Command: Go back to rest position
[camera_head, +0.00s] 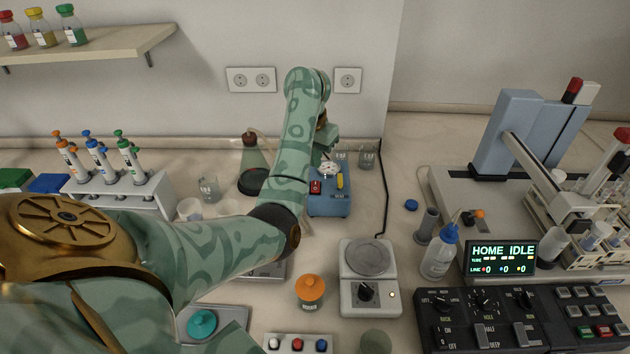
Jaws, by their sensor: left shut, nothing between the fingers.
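My left arm comes in from the left, bends upward over the bench and ends above the blue mixer. My left gripper (325,138) is shut, with nothing visible in it, and is partly hidden behind the forearm. It is above the back of the small blue mixer (330,206), which has a red switch and a yellow part; I cannot tell whether they touch. My right gripper is out of view.
A hotplate (369,296), an orange-capped jar (310,290) and a wash bottle (440,252) stand in front. A control panel (455,335) and a "HOME IDLE" display (502,257) are at the right. A pipette rack (120,190) and a flask (253,165) stand left.

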